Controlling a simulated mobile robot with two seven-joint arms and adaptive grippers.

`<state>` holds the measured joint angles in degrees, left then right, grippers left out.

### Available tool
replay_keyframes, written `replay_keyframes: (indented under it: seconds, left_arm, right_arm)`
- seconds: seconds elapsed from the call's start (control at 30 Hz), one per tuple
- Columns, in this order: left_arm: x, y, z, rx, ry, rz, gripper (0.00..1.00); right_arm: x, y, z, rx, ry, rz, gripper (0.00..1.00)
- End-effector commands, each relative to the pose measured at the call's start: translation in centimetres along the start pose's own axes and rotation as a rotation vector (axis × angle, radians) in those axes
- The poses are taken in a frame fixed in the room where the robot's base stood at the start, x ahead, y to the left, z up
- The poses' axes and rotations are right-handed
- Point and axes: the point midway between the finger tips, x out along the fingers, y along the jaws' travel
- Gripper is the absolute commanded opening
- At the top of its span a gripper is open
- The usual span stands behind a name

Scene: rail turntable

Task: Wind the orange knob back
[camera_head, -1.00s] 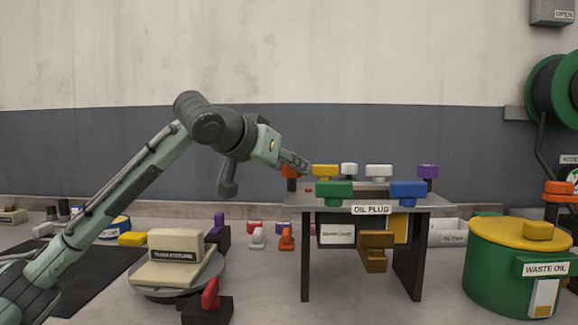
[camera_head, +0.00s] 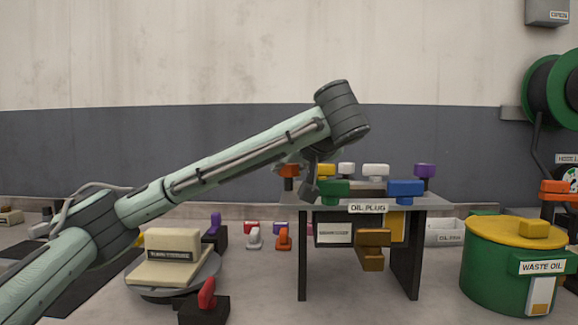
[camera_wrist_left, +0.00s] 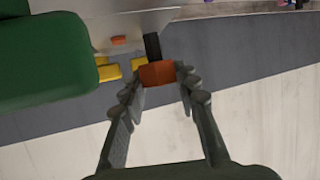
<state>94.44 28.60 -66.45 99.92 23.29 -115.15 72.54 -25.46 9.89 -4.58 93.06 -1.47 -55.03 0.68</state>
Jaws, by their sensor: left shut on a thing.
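The orange knob (camera_head: 289,171) stands at the far left of the row on the grey table marked OIL PLUG (camera_head: 440,203). In the left wrist view the orange knob (camera_wrist_left: 158,74) sits on a dark stem, between the fingertips of my left gripper (camera_wrist_left: 160,88). The gripper is shut on it, one finger on each side. In the head view my own wrist hides most of the gripper and part of the knob. How far the knob is turned cannot be told. My right gripper is not in view.
A green knob (camera_head: 334,188) stands close in front, large in the left wrist view (camera_wrist_left: 40,60). Yellow (camera_head: 325,169), white, blue (camera_head: 405,188) and purple (camera_head: 424,170) knobs stand to the right. A yellow-lidded WASTE OIL drum (camera_head: 490,265) stands at the right.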

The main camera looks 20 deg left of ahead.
Motion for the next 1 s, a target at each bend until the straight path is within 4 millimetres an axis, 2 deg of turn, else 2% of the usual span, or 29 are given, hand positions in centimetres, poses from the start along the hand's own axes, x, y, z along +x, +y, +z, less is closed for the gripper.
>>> replay_keyframes:
  seconds: [0.47, 0.9, 0.93, 1.0]
  left_arm:
    - [0.1, 0.1, 0.2, -0.046, -0.005, -0.122, 0.01]
    - [0.1, 0.1, 0.3, -0.046, -0.008, -0.127, 0.01]
    - [0.1, 0.1, 0.3, -0.046, -0.008, -0.127, 0.33]
    - [0.1, 0.1, 0.3, -0.046, -0.007, -0.126, 0.41]
  right_arm:
    - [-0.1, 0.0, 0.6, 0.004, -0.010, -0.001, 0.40]
    - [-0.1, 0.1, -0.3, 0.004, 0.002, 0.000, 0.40]
    - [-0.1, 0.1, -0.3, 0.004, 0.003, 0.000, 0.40]
    - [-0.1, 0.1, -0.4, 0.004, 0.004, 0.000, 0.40]
